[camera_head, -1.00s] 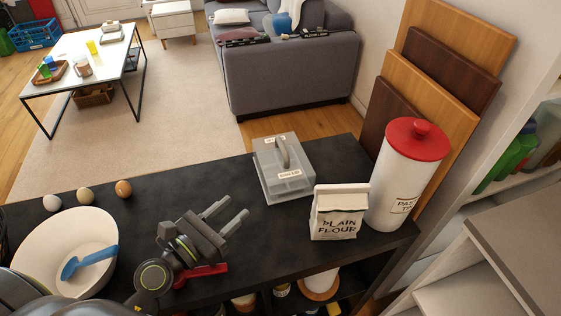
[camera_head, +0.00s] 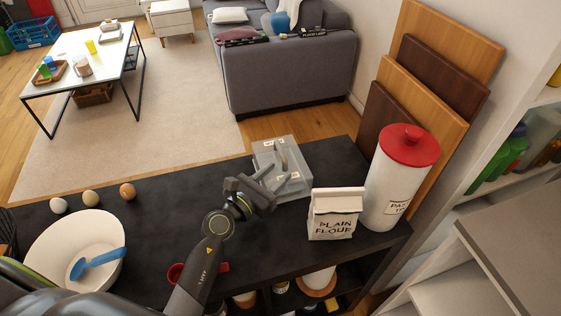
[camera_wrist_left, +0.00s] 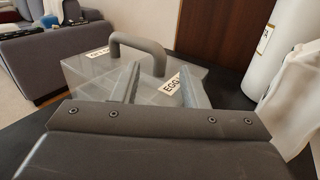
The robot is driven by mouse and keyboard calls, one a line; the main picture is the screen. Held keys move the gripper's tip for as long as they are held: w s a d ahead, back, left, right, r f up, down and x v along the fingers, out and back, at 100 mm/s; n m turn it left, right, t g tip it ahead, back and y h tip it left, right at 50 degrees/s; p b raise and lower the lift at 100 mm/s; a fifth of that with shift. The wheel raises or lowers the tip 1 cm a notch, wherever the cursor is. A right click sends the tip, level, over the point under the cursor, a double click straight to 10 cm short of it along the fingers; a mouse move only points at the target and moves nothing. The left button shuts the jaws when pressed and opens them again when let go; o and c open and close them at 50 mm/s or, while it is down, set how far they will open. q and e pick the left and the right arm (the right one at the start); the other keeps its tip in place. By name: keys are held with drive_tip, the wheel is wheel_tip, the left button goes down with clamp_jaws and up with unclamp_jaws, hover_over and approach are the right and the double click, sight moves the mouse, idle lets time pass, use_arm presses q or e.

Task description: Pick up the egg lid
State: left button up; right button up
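The egg lid (camera_head: 293,160) is a clear grey box-like cover with white labels and a grey arched handle, on the black counter. It also shows in the left wrist view (camera_wrist_left: 86,72), where one label reads "EGG" and the handle (camera_wrist_left: 138,44) stands up from the top. My left gripper (camera_head: 273,174) is at the near side of the lid, its fingers pointing at the handle. In the left wrist view the two fingers (camera_wrist_left: 160,82) are apart, with the handle beyond them and nothing held. My right gripper is not in view.
A paper flour bag (camera_head: 335,213) and a white canister with a red lid (camera_head: 400,185) stand right of the egg lid. A white bowl (camera_head: 50,233) with a blue utensil (camera_head: 97,262) and several eggs (camera_head: 90,198) are at the left. A red item (camera_head: 176,272) lies near the front edge.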

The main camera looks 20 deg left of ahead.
use_arm(q)
drive_tip(key=shift+x, duration=1.1)
clamp_jaws()
